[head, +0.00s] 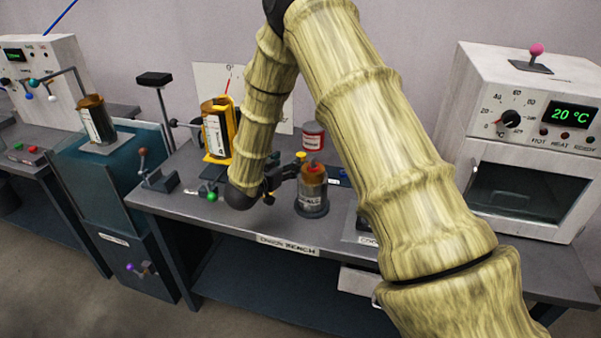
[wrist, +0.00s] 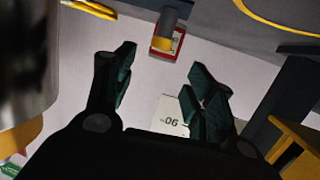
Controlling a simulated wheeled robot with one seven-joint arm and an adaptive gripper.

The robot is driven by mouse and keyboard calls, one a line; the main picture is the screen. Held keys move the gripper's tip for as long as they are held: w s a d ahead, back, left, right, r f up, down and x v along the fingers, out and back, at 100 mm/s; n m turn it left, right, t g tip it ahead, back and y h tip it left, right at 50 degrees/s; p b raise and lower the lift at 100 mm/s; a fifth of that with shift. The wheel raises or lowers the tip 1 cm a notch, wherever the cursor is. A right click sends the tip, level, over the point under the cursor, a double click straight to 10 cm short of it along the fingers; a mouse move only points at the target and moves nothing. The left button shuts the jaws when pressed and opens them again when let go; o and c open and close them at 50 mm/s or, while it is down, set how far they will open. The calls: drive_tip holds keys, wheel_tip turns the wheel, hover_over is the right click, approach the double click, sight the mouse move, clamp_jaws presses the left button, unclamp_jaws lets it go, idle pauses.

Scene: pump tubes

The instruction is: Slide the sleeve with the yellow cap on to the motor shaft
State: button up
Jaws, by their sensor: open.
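My gripper (head: 285,173) is low over the bench, at the left of a brown labelled cylinder. In the wrist view my gripper (wrist: 165,78) has its dark green fingers spread, with nothing visible between the tips. A small yellow cap (head: 301,155) shows by the gripper's far side in the head view; the sleeve below it is mostly hidden. In the wrist view a grey-blue post with a yellow band (wrist: 162,44) is beyond the fingertips, against a red-edged piece. I cannot tell whether it is the same part. The motor shaft is not clearly identifiable.
The brown cylinder (head: 311,188) stands upright on a round base. A red-and-white can (head: 312,136) is behind it. A yellow-framed brown cylinder (head: 217,130) stands left of my arm. A white oven (head: 530,140) is at right.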

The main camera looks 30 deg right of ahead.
sight(301, 154)
drive_tip(key=shift+f+b, duration=0.3)
drive_tip(key=shift+f, duration=0.3)
drive_tip(key=shift+w+d, duration=0.1)
drive_tip(key=x, duration=0.5)
drive_tip(key=shift+d+f, duration=0.1)
drive_tip(key=shift+d, duration=0.05)
drive_tip(key=shift+w+d+p, duration=0.25)
drive_tip(key=shift+d+p, duration=0.1)
drive_tip(key=shift+d, duration=0.05)
drive_tip(key=x, duration=0.4)
drive_tip(key=shift+d+p, duration=0.15)
drive_tip(key=shift+p, duration=0.15)
drive_tip(key=c, duration=1.2)
